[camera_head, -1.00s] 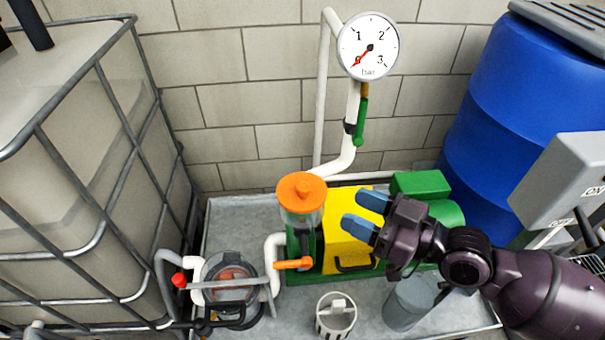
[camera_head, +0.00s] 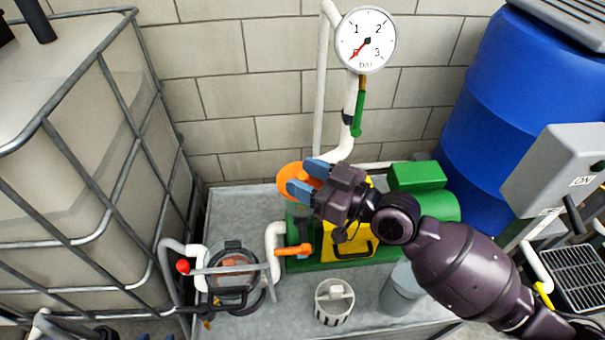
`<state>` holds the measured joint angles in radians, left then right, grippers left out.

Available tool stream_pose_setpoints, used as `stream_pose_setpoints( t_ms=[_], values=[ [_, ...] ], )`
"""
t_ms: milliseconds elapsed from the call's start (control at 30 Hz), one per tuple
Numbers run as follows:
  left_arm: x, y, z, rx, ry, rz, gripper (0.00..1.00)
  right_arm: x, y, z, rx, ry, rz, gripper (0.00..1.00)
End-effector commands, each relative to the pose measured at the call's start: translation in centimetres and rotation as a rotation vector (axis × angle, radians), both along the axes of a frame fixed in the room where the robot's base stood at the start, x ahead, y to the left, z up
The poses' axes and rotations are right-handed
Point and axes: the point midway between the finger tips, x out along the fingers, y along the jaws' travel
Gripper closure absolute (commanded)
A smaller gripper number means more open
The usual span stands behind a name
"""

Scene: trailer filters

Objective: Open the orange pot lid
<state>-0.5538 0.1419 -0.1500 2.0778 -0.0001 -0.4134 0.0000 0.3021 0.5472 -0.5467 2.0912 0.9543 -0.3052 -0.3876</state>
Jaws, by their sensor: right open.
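The orange pot lid (camera_head: 290,172) sits on top of the pot beside the yellow and green pump unit. My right gripper (camera_head: 310,177) is at the lid, its blue fingertips apart and overlapping the lid's right part in the head view. The lid's knob and the clear pot below are mostly hidden behind the gripper. I cannot tell whether the fingers touch the lid. At the bottom left edge, a small dark piece with blue tips, my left gripper (camera_head: 150,338), just shows, too cut off to judge.
An orange valve handle (camera_head: 294,249) and white pipes lie below the pot. A round strainer housing (camera_head: 232,270) stands left, a white basket (camera_head: 334,302) in front. A caged tank (camera_head: 85,150) is left, a blue barrel (camera_head: 525,100) right. A gauge (camera_head: 366,40) hangs above.

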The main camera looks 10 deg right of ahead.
Motion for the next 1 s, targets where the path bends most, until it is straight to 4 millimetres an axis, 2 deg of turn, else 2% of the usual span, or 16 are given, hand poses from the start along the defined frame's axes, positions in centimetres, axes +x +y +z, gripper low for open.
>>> stream_pose_setpoints(
  t_ms=[433,767,1000],
  values=[
    [-0.16,0.23,0.1,0.007,0.0,-0.005,0.57,0.49,0.68,-0.02,-0.001,0.001,0.0,0.5],
    [-0.18,0.3,0.13,0.01,0.0,-0.007,0.57,0.48,0.65,-0.02,-0.001,0.001,0.0,0.99],
    [-0.1,0.27,0.28,0.008,-0.002,-0.006,0.57,0.48,0.65,0.07,-0.001,0.002,0.0,1.0]
  ],
)
